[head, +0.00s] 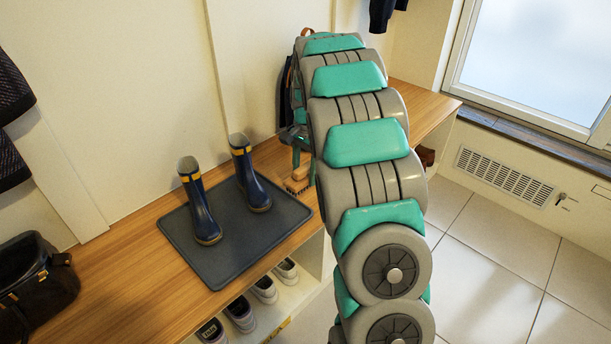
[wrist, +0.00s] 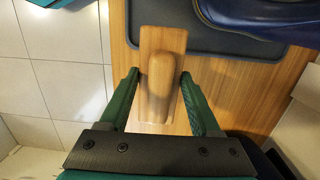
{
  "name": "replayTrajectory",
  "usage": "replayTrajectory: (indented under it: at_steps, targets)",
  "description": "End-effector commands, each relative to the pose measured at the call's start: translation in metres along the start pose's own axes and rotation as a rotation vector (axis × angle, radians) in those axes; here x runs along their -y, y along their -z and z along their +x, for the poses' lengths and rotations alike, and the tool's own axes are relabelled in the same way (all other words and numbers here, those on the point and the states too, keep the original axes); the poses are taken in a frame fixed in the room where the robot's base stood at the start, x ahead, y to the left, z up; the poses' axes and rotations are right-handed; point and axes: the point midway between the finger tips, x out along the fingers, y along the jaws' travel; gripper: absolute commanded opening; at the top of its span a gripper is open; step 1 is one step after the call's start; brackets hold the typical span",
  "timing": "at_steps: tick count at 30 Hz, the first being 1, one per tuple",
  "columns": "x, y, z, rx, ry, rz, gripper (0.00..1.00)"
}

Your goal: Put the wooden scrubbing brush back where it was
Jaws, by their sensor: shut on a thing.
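The wooden scrubbing brush (wrist: 161,84) is a pale wood block with a rounded raised grip. It lies between the two green fingers of my gripper (wrist: 160,78), which is shut on it. In the head view the brush (head: 297,181) shows at the right edge of the dark boot tray (head: 240,262), over the wooden bench (head: 130,243). My gripper (head: 296,140) is partly hidden there behind my arm. In the wrist view the brush's far end overlaps the tray's edge. I cannot tell whether the brush touches the bench or hangs just above it.
Two navy boots with yellow bands (head: 202,205) stand on the tray. A dark bag (head: 35,280) sits at the bench's left end. Several shoes (head: 264,290) fill the cubbies below. A backpack (head: 297,95) hangs behind my arm. Tiled floor (head: 490,250) is clear on the right.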

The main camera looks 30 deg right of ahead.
Motion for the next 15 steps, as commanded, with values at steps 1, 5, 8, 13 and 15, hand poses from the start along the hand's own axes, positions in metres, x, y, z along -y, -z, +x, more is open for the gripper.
replayTrajectory:
  at_steps: [1, 5, 8, 13, 15]
  targets:
    - [0.003, 0.005, 0.0, 0.0, 0.0, 0.001, 0.0]
    - [0.009, 0.012, 0.0, -0.001, 0.001, 0.0, 0.0]
    - [0.01, 0.014, 0.0, -0.001, 0.001, 0.0, 0.0]
    - [0.011, 0.017, 0.01, 0.001, -0.002, 0.0, 0.0]
    - [0.011, 0.018, 0.02, 0.003, -0.004, 0.0, 0.0]
